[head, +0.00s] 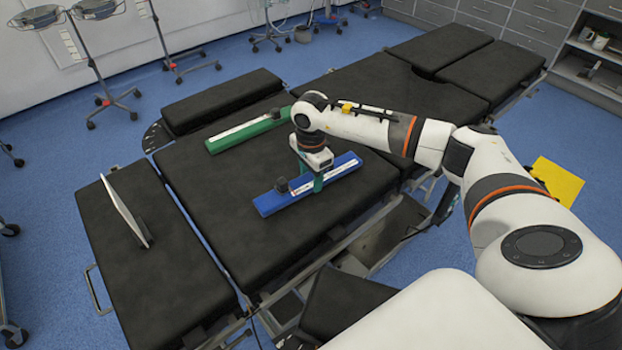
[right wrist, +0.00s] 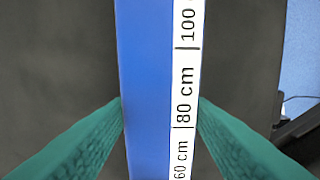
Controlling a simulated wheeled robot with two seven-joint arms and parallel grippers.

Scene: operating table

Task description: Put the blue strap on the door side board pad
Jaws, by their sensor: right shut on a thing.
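The blue strap (head: 268,203) is a long, narrow blue bar with a white centimetre scale and a dark block on it. In the head view it is at the near right part of a wide black pad (head: 225,185). I cannot tell if it rests on the pad or hangs just above. My right gripper (head: 318,182) is shut on it near its middle. In the right wrist view the blue strap (right wrist: 146,80) runs between the two green fingers (right wrist: 160,120). My left gripper is not in view. No label shows which pad is the door side one.
A green strap (head: 235,134) lies on the far side of the same pad. A thin white panel (head: 124,210) stands on the left pad (head: 160,285). A narrow pad (head: 220,100) lies behind, and more black pads (head: 490,75) extend to the far right, bare.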

